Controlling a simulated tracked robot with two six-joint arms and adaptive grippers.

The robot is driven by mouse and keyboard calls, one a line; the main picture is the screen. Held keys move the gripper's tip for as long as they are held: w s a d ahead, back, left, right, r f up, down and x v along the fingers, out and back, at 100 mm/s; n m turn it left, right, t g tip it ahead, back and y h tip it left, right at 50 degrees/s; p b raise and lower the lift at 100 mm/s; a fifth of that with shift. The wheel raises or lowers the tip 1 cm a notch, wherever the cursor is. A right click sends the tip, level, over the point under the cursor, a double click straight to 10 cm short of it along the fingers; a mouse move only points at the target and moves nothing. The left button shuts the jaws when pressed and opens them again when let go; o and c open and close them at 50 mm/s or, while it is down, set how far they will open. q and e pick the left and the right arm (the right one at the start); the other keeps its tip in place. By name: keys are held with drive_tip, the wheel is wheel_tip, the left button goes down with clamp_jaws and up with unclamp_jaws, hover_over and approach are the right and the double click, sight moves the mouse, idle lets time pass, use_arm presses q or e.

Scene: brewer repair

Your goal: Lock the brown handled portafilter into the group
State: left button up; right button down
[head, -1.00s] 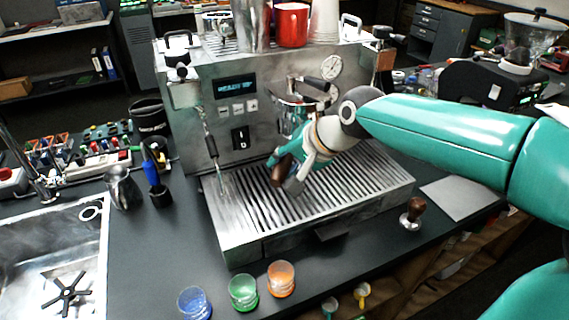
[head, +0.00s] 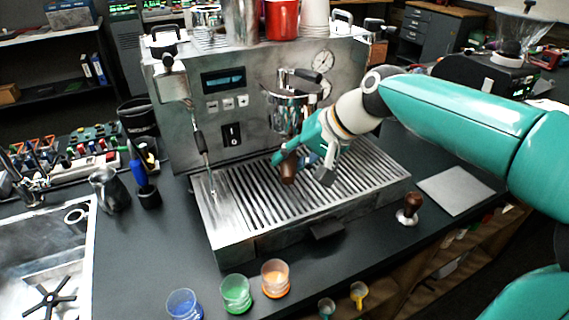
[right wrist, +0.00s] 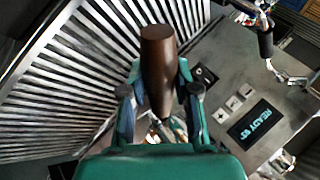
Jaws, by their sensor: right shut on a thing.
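The brown handle (head: 288,168) of the portafilter is in my right gripper (head: 306,168), above the drip grate and in front of the espresso machine. In the right wrist view the brown handle (right wrist: 158,62) stands between the two fingers of the right gripper (right wrist: 160,98), which is shut on it. The chrome group (head: 291,108) is above and behind the gripper in the head view. The portafilter's metal head is mostly hidden, so I cannot tell whether it sits in the group. My left gripper is not in view.
The slatted drip tray (head: 240,212) lies below the gripper. The steam wand (head: 204,160) hangs at left. A brown-handled tamper (head: 409,206) stands right of the machine. Blue, green and orange cups (head: 236,292) stand in front. The machine's display (right wrist: 254,120) reads READY.

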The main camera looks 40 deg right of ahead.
drive_tip(key=s+d+n+g+y, duration=0.1)
drive_tip(key=n, duration=0.1)
drive_tip(key=d+n+y+p, duration=0.1)
drive_tip(key=d+n, duration=0.1)
drive_tip(key=s+d+n+g+y, duration=0.1)
drive_tip(key=d, duration=0.1)
drive_tip(key=shift+s+d+n+g+p, duration=0.2)
drive_tip(key=shift+s+n+g+p, duration=0.1)
drive_tip(key=shift+n+p, duration=0.1)
idle(0.8)
drive_tip(key=c, duration=0.8)
unclamp_jaws()
drive_tip(key=shift+o, duration=0.2)
drive_tip(key=shift+s+r, duration=0.1)
